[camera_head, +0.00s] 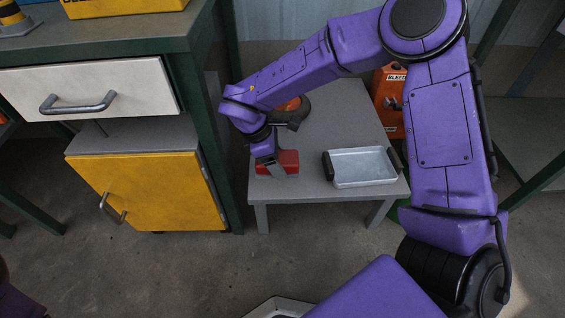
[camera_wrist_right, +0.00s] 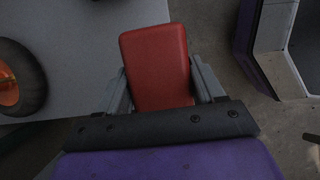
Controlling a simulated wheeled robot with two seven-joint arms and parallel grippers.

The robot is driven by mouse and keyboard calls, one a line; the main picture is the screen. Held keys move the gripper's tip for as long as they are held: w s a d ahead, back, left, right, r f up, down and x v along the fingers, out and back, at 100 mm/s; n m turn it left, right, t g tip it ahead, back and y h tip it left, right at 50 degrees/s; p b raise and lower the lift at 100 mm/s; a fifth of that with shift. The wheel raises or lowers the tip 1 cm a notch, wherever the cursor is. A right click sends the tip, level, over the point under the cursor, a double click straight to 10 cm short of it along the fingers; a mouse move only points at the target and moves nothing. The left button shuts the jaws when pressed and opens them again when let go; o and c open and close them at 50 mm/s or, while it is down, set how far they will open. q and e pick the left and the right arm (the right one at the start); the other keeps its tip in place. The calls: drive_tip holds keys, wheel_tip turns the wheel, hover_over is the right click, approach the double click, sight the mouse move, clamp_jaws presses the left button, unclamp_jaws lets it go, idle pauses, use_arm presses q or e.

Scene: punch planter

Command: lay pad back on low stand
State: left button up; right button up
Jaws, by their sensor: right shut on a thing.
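The red pad (camera_head: 291,159) is at the front left of the grey low stand (camera_head: 317,193). My right gripper (camera_head: 277,168) reaches down over it from above. In the right wrist view, the red pad (camera_wrist_right: 155,65) sits between the two grey fingers of my right gripper (camera_wrist_right: 161,88), which is shut on it. The stand's top (camera_wrist_right: 85,45) lies beneath and to the left there. I cannot tell whether the pad touches the stand or hangs just above it. My left gripper is out of view.
A silver tray (camera_head: 362,168) with black handles stands on the stand's front right. An orange and black wheel-like thing (camera_head: 296,112) is behind the pad. An orange box (camera_head: 389,103) is at the back right. A yellow cabinet (camera_head: 150,190) under a bench stands left.

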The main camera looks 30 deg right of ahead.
drive_tip(key=w+d+f+b, duration=0.1)
drive_tip(key=w+f, duration=0.1)
drive_tip(key=w+d+f+b, duration=0.1)
drive_tip(key=w+d+f, duration=0.1)
drive_tip(key=w+d+f+b, duration=0.1)
drive_tip(key=d+f, duration=0.1)
drive_tip(key=f, duration=0.1)
drive_tip(key=shift+w+d, duration=0.25)
drive_tip(key=shift+w, duration=0.15)
drive_tip(key=f, duration=0.1)
drive_tip(key=f+b, duration=0.2)
drive_tip(key=shift+w+d+f, duration=0.25)
drive_tip(key=shift+d+f, duration=0.1)
drive_tip(key=shift+f, duration=0.15)
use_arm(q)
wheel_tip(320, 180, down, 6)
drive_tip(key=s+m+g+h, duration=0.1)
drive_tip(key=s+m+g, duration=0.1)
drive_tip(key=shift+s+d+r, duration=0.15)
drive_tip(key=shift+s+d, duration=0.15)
use_arm(e)
drive_tip(key=shift+f, duration=0.1)
drive_tip(key=o, duration=1)
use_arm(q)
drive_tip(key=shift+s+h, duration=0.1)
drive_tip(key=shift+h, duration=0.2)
